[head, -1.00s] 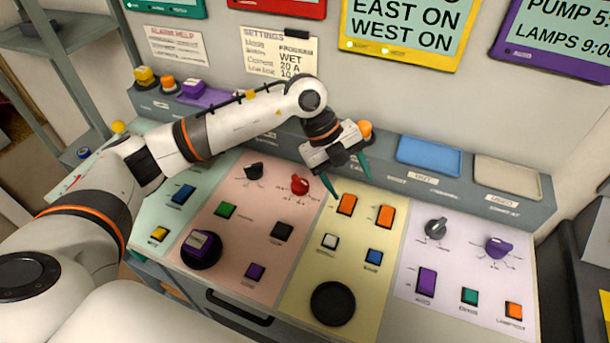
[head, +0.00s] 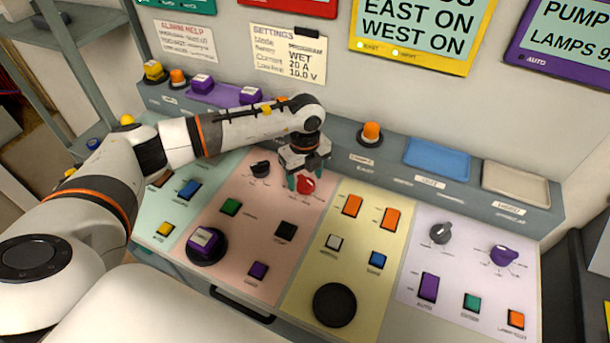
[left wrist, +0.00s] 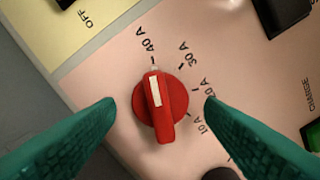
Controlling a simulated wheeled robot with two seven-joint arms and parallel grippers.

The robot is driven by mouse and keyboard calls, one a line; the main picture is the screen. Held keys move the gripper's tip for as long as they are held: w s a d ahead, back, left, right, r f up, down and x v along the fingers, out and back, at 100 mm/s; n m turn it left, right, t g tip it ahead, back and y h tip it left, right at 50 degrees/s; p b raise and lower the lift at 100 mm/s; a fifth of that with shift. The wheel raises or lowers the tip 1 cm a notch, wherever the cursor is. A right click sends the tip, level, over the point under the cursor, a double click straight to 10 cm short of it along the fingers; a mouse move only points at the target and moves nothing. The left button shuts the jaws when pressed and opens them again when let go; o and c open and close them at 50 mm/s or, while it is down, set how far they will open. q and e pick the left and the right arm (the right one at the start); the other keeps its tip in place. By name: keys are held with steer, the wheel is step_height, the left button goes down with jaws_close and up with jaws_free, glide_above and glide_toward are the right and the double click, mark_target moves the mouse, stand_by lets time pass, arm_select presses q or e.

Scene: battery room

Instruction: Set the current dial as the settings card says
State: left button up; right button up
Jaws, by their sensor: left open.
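The red current dial (head: 305,184) is on the pink panel. In the left wrist view the dial (left wrist: 160,108) has a white pointer line turned to the 40 A mark. The marks 30 A, 20 A and 10 A follow round its right side. My left gripper (left wrist: 159,101) is open, its two green fingers on either side of the dial, with visible gaps. In the head view the left gripper (head: 306,178) is over the dial and partly covers it. The settings card (head: 287,58) on the wall reads WET, 20 A and 10.0 V. My right gripper is not in view.
A black knob (head: 260,169) is left of the dial. Orange switches (head: 352,205) are on the yellow panel. A blue tray (head: 437,158) is on the ledge behind.

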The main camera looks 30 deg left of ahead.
arm_select(q)
steer(key=shift+f, duration=0.7)
steer(key=c, duration=1)
